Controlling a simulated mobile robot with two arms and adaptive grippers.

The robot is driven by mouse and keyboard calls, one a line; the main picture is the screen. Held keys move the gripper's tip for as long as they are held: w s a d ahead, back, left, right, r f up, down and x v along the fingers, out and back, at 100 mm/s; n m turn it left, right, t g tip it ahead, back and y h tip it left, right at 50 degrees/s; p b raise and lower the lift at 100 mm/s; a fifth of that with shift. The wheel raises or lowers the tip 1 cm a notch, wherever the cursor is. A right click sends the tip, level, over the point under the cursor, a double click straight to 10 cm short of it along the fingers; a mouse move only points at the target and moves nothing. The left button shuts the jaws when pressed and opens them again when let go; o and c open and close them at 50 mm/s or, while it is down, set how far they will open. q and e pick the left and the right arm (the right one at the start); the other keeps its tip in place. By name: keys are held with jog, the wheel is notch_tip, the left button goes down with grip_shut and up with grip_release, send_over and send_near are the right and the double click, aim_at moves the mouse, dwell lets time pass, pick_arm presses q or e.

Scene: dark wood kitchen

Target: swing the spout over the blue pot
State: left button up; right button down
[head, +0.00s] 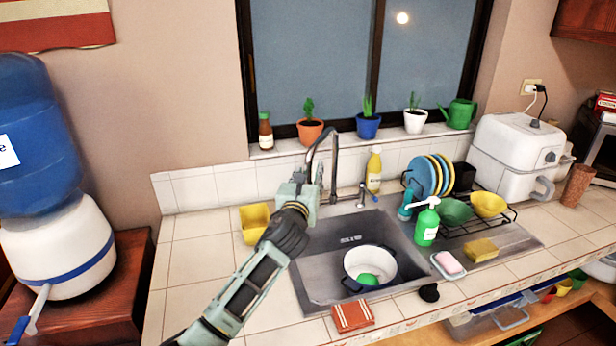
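The faucet spout (335,145) is a grey gooseneck at the back of the sink. It arches up and its end comes down toward the left, over the sink's back left corner. A white pot with a dark blue rim and handles (355,272) sits in the sink, to the right and in front of the spout end, with a green item inside. My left gripper (308,178) is up at the spout's left, downward end, overlapping it in the picture. Whether its fingers touch or grip the spout cannot be made out. My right gripper is not in view.
A yellow container (253,223) stands left of the sink. A yellow bottle (374,170), green soap bottle (427,226) and dish rack with plates (470,222) stand behind and right. Potted plants, one in a blue pot (368,127), line the sill. An orange cloth (352,316) lies in front.

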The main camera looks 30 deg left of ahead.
pick_arm(q)
grip_shut()
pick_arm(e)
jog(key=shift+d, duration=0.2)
pick_arm(q)
jog(key=shift+w+d+f, duration=0.1)
jog(key=shift+w+f, duration=0.05)
jog(key=shift+f, duration=0.05)
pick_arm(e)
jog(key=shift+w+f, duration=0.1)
